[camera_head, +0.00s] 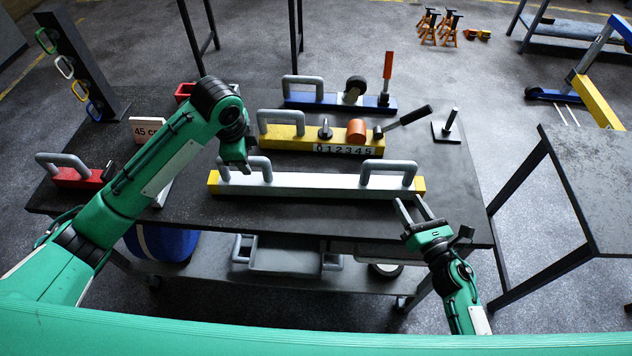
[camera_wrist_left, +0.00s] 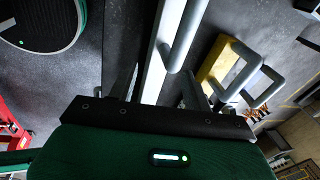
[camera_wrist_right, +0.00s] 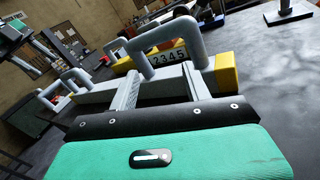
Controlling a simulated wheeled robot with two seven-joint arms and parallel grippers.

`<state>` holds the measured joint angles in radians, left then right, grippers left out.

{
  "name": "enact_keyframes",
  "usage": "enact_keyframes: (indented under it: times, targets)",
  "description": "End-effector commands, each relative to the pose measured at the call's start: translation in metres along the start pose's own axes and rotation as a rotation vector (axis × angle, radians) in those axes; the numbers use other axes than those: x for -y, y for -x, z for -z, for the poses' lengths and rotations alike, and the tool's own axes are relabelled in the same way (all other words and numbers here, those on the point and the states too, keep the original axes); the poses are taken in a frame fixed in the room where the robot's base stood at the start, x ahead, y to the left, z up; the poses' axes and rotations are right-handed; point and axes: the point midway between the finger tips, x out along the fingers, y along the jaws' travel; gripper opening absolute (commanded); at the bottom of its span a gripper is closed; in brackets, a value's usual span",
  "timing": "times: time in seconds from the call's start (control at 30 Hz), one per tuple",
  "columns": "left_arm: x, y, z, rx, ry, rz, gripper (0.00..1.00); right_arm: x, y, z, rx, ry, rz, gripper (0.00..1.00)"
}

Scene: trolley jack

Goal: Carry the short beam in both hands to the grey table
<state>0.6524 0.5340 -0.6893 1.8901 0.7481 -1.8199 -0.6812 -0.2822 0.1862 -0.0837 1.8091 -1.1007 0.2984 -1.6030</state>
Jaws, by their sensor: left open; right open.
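The short beam (camera_head: 318,186) is pale grey-white with yellow ends and a grey loop handle near each end. It lies along the front of the dark table. My left gripper (camera_head: 240,170) is open at the beam's left handle (camera_head: 258,163); in the left wrist view the beam (camera_wrist_left: 158,60) runs away from the fingers (camera_wrist_left: 160,90), contact unclear. My right gripper (camera_head: 412,208) is open just in front of the right handle (camera_head: 390,168); in the right wrist view that handle (camera_wrist_right: 165,45) stands ahead between the fingers. The grey table (camera_head: 600,170) is at the right, its top bare.
Behind the beam are a yellow block (camera_head: 290,138) with number plate and a blue block (camera_head: 335,100), both with handles. A red block (camera_head: 80,176) is at left, a black post (camera_head: 450,120) at right. A gap of floor separates the tables.

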Motion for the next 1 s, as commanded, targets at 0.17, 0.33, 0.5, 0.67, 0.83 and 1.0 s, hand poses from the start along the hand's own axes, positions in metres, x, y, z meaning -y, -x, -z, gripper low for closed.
enact_keyframes:
  times: [0.17,0.33,0.5,0.67,0.83,1.0]
  targets:
    - [0.027,0.021,-0.014,0.044,-0.06,-0.006,0.5,-0.013,-0.003,0.022,-0.049,0.221,-0.148,0.49]
    - [0.034,0.026,-0.018,0.054,-0.078,-0.011,0.5,-0.017,-0.003,0.03,-0.062,0.287,-0.194,0.49]
    - [0.033,0.026,-0.018,0.054,-0.078,-0.011,0.5,-0.018,-0.003,0.03,-0.062,0.287,-0.195,0.49]
    - [0.033,0.023,-0.018,0.053,-0.077,-0.012,0.5,-0.018,-0.005,0.029,-0.061,0.285,-0.194,0.49]
    - [0.032,0.005,-0.019,0.054,-0.075,-0.014,0.5,-0.021,-0.023,0.03,-0.058,0.284,-0.193,0.49]
    - [0.032,-0.028,-0.021,0.054,-0.076,-0.015,0.5,-0.027,-0.055,0.033,-0.058,0.284,-0.193,0.49]
